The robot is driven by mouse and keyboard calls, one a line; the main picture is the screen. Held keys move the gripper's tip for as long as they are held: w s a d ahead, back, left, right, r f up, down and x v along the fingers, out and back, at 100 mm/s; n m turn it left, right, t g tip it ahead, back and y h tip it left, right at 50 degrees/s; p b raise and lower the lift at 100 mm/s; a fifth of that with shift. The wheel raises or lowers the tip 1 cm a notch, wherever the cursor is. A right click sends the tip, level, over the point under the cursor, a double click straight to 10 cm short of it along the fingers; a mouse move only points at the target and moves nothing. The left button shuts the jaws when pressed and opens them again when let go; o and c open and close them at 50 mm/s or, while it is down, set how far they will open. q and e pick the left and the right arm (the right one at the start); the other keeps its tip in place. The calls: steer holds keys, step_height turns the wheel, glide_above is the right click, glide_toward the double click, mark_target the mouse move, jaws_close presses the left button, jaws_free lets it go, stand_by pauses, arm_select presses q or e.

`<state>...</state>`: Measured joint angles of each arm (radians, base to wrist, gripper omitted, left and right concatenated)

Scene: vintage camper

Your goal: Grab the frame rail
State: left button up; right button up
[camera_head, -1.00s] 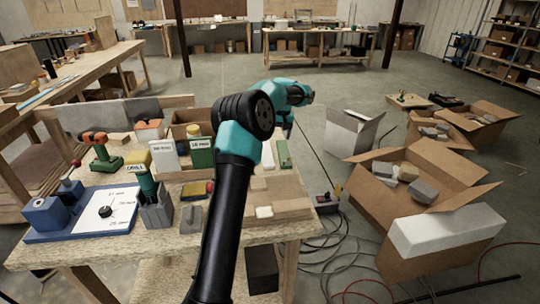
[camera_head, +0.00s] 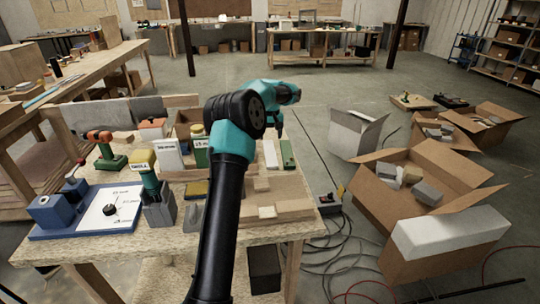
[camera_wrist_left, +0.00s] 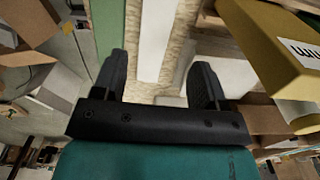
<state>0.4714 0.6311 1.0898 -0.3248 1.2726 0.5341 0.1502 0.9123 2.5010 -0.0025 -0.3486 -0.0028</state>
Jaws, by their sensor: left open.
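Two long narrow bars lie side by side on the right part of the wooden table (camera_head: 120,251), a white bar (camera_head: 271,154) and a green bar (camera_head: 287,153). I cannot tell from the pictures which one is the frame rail. My left gripper (camera_head: 281,128) is above the far end of these bars. In the left wrist view its two black fingers (camera_wrist_left: 158,78) are wide apart and empty. The white bar (camera_wrist_left: 157,38) runs between and beyond them, and the green bar (camera_wrist_left: 107,25) is beside the left finger. My right gripper is not in view.
Labelled boxes, a white one (camera_head: 168,156) and a yellow one (camera_wrist_left: 265,40), stand left of the bars. Wooden blocks (camera_head: 280,207) lie nearer the front edge. A drill (camera_head: 107,151) and a blue fixture (camera_head: 48,211) are at the left. Open cardboard boxes (camera_head: 418,222) stand on the floor at right.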

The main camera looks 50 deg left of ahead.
arm_select(q)
glide_above(271, 158)
steer(key=f, duration=0.6)
steer(key=shift+s+f, duration=0.2)
steer(key=shift+f, duration=0.1)
steer(key=shift+d+f, duration=0.1)
steer(key=shift+w+f, duration=0.15)
steer(key=shift+f, duration=2.4)
steer(key=shift+c, duration=0.4)
steer(key=c, duration=0.7)
steer(key=shift+o, duration=0.2)
steer(key=shift+r, duration=0.15)
steer(key=shift+r, duration=1.75)
steer(key=s+d, duration=0.3)
steer(key=d, duration=0.1)
steer(key=s+d+r, duration=0.1)
steer(key=s+d, duration=0.6)
steer(key=d, duration=0.1)
steer(key=shift+s+r, duration=0.15)
steer(key=shift+s, duration=0.2)
